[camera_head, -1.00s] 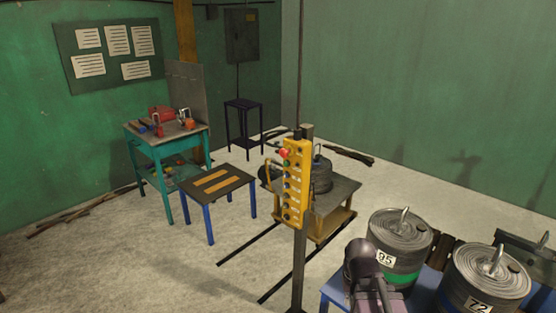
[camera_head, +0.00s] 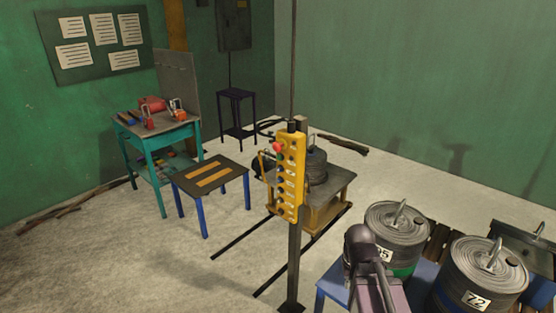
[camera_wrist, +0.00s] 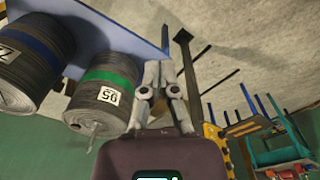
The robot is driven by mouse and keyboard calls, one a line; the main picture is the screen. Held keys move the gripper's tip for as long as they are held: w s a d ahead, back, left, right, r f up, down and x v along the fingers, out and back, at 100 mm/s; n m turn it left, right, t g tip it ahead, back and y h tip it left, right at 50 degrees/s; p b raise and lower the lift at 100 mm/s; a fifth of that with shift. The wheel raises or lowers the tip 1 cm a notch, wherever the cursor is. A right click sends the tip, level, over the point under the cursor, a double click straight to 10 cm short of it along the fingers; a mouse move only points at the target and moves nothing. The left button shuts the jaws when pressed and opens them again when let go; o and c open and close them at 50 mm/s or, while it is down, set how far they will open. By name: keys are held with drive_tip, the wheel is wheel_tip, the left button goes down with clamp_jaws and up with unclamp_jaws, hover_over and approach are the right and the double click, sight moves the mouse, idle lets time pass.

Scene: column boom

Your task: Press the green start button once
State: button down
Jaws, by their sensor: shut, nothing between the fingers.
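The yellow button pendant (camera_head: 291,180) hangs upright on a dark post in the middle of the head view. A red button (camera_head: 277,146) stands out near its top, with a column of small buttons below; I cannot make out which one is green. The pendant also shows in the wrist view (camera_wrist: 214,138), partly cut off behind my wrist housing. My gripper (camera_wrist: 161,68) is shut and empty in the wrist view, apart from the pendant, which lies to its right. In the head view my dark arm end is right of and below the pendant; the fingertips are not clear there.
Wound drums marked 95 (camera_head: 399,229) and 72 (camera_head: 484,274) stand on a blue bench close beside my arm. Behind the pendant is a low cart (camera_head: 333,190) with a drum. A small table (camera_head: 233,167) and teal workbench (camera_head: 160,133) stand left.

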drive_tip(key=w+a+r+t+h, duration=0.1)
drive_tip(key=w+t+h, duration=0.25)
drive_tip(key=w, duration=1.05)
drive_tip(key=n+t+y+b, duration=0.3)
drive_tip(key=n+t+y, duration=0.3)
drive_tip(key=n+t, duration=0.6)
approach(279, 158)
drive_tip(key=a+f+t, duration=0.1)
drive_tip(key=a+f, duration=0.1)
drive_tip(key=a, duration=0.7)
drive_tip(key=shift+s+d+m, duration=0.1)
drive_tip(key=shift+m, duration=0.2)
drive_tip(key=shift+d, duration=0.1)
drive_tip(key=w+d, duration=0.5)
drive_tip(key=w, duration=0.2)
